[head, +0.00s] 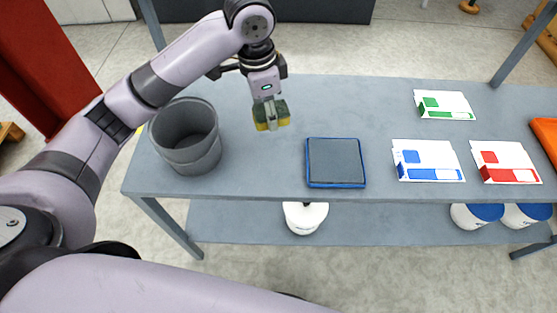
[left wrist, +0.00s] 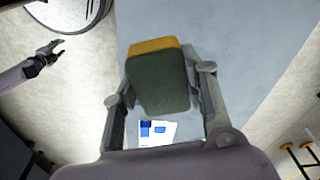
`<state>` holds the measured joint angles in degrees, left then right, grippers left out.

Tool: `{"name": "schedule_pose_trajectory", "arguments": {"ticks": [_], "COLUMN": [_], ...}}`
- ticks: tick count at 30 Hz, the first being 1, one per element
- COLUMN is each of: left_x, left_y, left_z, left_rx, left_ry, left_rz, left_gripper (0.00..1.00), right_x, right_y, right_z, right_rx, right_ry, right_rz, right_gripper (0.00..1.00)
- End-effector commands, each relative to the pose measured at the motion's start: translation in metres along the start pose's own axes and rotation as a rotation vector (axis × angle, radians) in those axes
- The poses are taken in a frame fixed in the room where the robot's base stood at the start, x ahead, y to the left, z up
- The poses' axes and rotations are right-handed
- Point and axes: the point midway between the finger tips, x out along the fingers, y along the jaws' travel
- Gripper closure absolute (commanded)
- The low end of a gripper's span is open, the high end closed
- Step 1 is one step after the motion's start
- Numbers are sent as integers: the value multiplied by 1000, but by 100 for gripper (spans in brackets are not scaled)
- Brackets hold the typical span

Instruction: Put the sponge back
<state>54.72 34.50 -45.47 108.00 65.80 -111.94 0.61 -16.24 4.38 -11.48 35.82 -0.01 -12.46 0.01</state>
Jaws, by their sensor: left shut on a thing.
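The sponge (head: 272,116), yellow and dark green, is in my left gripper (head: 268,108), above the left part of the grey table. In the left wrist view, the sponge (left wrist: 158,80) sits between the two fingers, its green face toward the camera and its yellow layer at the far edge. My left gripper is shut on it. A dark grey square pad with a blue rim (head: 336,163) lies on the table to the right of the sponge, with nothing on it. A small gripper (left wrist: 52,47), apparently my right one, shows at the left of the left wrist view; its finger opening is unclear.
A grey open bin (head: 187,137) stands left of the sponge. White cards with green (head: 444,105), blue (head: 427,160) and red (head: 505,162) marks lie at the right, near an orange object (head: 546,135). White tubs (head: 305,217) stand on the lower shelf.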

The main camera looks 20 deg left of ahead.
Motion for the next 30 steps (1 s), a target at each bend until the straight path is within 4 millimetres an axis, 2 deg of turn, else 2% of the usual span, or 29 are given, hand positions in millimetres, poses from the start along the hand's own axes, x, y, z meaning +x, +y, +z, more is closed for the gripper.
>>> {"name": "schedule_pose_trajectory", "arguments": {"ticks": [3, 6, 11, 14, 18, 24, 30], "left_x": [1, 1, 6, 22, 59, 112, 148], "left_y": [-9, -13, -15, -15, -14, -13, -13], "left_z": [-13, -19, -22, -20, -15, -10, -7], "left_rx": [155, 249, 319, 326, 324, 323, 324], "left_ry": [7, 12, 15, 12, 10, 11, 14], "left_rz": [25, 39, 51, 54, 55, 53, 51], "left_gripper": [86, 86, 86, 86, 86, 86, 86], "right_x": [0, -1, -1, -2, -7, -12, -16], "right_y": [-2, -2, 0, 2, 4, 4, 1], "right_z": [25, 38, 35, 21, 6, 8, 17], "right_rx": [-1, -2, -3, -3, -2, -2, -1], "right_ry": [-36, -55, -51, -32, -7, -11, -26], "right_rz": [-2, -2, 0, 2, 4, 4, 0], "right_gripper": [58, 58, 58, 58, 58, 58, 58]}}
